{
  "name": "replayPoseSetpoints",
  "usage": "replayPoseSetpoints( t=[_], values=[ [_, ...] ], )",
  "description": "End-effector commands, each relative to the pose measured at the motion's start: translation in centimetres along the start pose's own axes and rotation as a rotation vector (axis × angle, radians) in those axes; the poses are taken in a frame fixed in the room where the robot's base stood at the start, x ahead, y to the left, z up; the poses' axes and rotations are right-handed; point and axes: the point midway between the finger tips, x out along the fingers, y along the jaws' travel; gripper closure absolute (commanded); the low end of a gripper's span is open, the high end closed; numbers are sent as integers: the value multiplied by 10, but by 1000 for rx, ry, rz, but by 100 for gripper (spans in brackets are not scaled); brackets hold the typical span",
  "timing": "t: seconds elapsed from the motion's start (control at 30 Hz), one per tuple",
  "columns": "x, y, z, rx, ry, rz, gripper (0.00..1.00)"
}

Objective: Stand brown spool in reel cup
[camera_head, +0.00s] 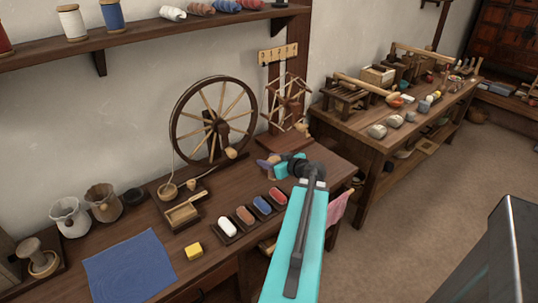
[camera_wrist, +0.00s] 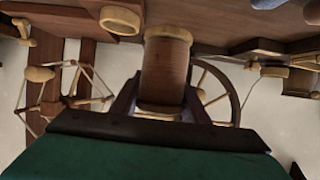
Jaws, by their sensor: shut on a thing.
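In the wrist view, which looks upside down, the brown spool (camera_wrist: 165,65) sits between the two fingers of my gripper (camera_wrist: 162,103). It has paler ends and a brown wound body. My gripper is shut on it. A pale wooden cup (camera_wrist: 120,20), which looks like the reel cup, stands on the bench close beside the spool in that picture, apart from it. In the head view my gripper (camera_head: 272,166) is over the bench's right part, in front of the wooden reel. There the spool is hard to make out, and I cannot pick out the cup near my arm.
A spinning wheel (camera_head: 213,120) and the spoked reel (camera_head: 286,102) stand at the back of the bench. Several small trays with coloured rolls (camera_head: 245,214) lie left of my arm. A yellow block (camera_head: 194,251) and blue cloth (camera_head: 130,266) lie nearer.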

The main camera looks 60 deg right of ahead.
Motion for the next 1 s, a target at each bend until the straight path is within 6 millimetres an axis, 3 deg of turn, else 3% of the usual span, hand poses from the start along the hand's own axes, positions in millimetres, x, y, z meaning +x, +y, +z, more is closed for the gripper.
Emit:
replayPoseSetpoints(
  t=[0.37, 1.0],
  values=[
    [18, 16, -6, 1, 0, 0, 85],
    [67, 58, -20, 1, 0, 1, 85]
  ],
)
